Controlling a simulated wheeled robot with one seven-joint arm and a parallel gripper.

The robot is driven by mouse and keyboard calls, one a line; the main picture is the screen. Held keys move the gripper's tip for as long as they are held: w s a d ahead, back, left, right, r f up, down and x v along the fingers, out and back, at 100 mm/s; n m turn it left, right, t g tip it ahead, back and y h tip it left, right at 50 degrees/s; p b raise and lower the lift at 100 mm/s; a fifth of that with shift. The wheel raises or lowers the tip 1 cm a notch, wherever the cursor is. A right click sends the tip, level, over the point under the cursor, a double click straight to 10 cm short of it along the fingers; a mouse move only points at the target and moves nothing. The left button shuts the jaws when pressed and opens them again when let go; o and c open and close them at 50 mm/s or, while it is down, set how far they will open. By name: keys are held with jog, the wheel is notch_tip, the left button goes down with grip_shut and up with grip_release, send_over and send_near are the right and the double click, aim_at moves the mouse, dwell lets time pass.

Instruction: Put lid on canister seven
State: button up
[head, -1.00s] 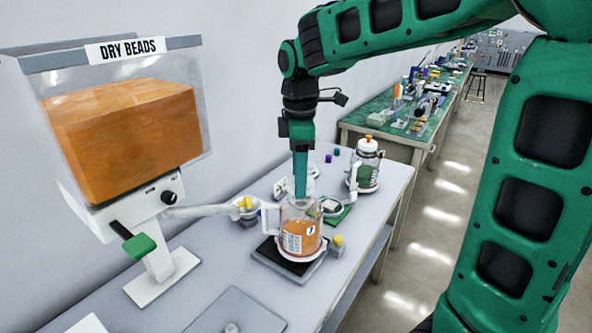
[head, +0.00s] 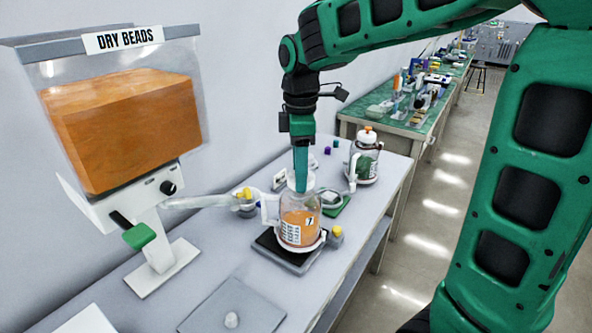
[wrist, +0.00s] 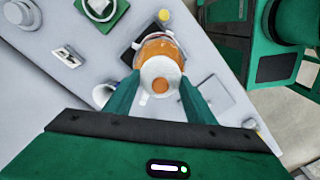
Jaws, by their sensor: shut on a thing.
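Canister seven (head: 297,228) is a clear jar with a "7" label and orange beads inside. It stands upright on a black-topped square base (head: 268,245), its handle to the left. My gripper (head: 301,184) points straight down over it, shut on the white lid (head: 300,186). The lid is upright at the canister's mouth. I cannot tell whether it is seated or just above.
A dry-beads hopper (head: 125,125) stands at left, its spout (head: 205,202) reaching toward the canister. Another lidded canister (head: 366,162) stands behind to the right. A yellow-topped knob (head: 336,232) sits beside the base. A grey plate (head: 232,308) lies in front.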

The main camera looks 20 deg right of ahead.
jog(key=shift+w+f, duration=0.1)
jog(key=shift+f, duration=0.9)
dwell(1.2)
jog(key=o, duration=1.6)
jog(key=shift+r, duration=0.15)
jog(key=shift+r, duration=3.4)
grip_shut()
jog(key=shift+f, duration=1.55)
